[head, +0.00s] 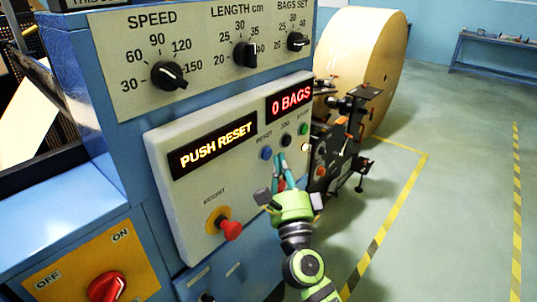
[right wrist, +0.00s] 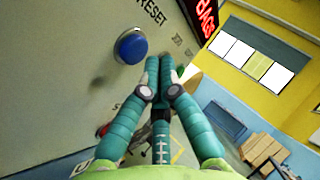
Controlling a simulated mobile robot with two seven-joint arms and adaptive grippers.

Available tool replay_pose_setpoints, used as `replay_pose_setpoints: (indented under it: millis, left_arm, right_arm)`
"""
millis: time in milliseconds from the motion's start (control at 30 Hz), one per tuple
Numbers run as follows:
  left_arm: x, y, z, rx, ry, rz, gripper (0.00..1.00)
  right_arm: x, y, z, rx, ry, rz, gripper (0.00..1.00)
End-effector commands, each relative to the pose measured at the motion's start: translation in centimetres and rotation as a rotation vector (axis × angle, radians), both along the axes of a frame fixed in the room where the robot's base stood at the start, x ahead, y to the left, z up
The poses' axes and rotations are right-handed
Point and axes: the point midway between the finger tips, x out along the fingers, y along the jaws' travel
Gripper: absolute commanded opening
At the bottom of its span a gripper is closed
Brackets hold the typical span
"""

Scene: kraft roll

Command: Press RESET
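The blue RESET button (head: 265,153) is on the pale control panel (head: 190,194) of the blue machine, under its printed label. It also shows in the right wrist view (right wrist: 131,46), up and left of my fingertips. My right gripper (head: 281,160) is in front of the panel, just right of and slightly below the button. Its teal fingers are drawn together with nothing between them, and the fingertips (right wrist: 166,66) appear apart from the button. The display (head: 213,146) reads PUSH RESET. My left gripper is not in view.
A black button (head: 286,140) and a green button (head: 303,129) sit right of RESET. A red mushroom knob (head: 231,230) sticks out lower left. Dials are above; a red OFF/ON switch (head: 107,287) is below. A large paper roll (head: 362,62) stands behind. Open floor lies right.

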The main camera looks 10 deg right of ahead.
Motion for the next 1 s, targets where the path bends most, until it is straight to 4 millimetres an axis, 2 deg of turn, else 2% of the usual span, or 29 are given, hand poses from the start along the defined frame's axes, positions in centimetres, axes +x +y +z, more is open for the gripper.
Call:
replay_pose_setpoints:
  millis: [1000]
  left_arm:
    - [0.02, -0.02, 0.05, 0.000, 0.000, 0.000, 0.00]
  right_arm:
    - [0.73, 0.57, 0.00, 0.000, 0.000, 0.000, 0.00]
